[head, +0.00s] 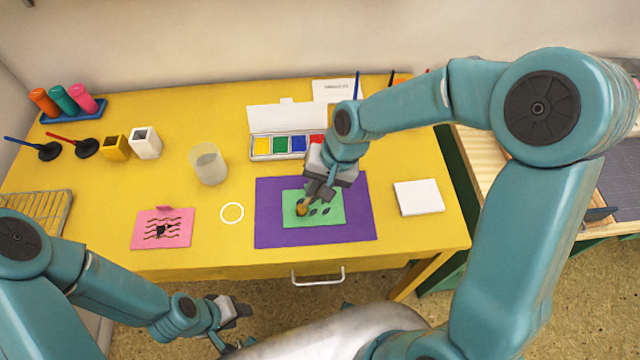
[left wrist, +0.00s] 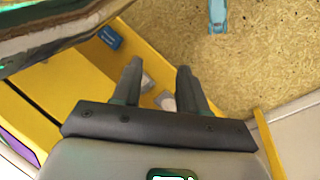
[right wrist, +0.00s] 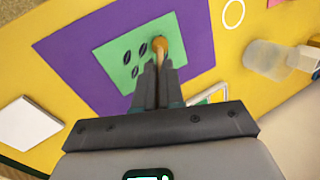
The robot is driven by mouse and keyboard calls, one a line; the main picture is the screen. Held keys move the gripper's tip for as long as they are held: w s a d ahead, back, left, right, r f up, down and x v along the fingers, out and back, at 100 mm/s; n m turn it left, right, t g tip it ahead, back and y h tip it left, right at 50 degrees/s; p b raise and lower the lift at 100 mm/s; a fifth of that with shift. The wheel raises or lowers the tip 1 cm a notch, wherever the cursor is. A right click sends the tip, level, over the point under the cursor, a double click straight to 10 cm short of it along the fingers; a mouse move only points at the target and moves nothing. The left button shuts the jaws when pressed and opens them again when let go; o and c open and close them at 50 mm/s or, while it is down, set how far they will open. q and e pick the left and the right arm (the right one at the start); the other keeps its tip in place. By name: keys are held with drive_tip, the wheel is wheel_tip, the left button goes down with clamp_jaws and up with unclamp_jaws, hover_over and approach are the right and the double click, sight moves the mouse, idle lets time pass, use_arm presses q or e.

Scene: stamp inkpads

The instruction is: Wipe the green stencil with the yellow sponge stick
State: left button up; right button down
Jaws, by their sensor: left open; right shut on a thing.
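The green stencil (head: 326,211) lies on a purple mat (head: 272,222) on the yellow table, with several dark leaf-shaped marks on it; it also shows in the right wrist view (right wrist: 115,58). My right gripper (head: 314,196) is over the stencil, shut on the sponge stick (right wrist: 160,46), whose yellow-orange round head is at the stencil. I cannot tell whether the head presses on it or hovers just above. My left gripper (head: 238,325) is open and empty, low in front of the table; its two fingers are apart in the left wrist view (left wrist: 158,85).
An ink pad box (head: 289,145) with coloured pads stands behind the mat. A translucent cup (head: 209,166), a white ring (head: 232,212) and a pink card (head: 162,229) are to the left. A white pad (head: 419,198) is to the right. Bare table lies between them.

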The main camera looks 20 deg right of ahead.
drive_tip(key=shift+w+a, duration=0.2)
drive_tip(key=shift+a, duration=0.45)
drive_tip(key=shift+p+v, duration=2.55)
drive_tip(key=shift+v, duration=1.15)
drive_tip(key=shift+f, duration=0.1)
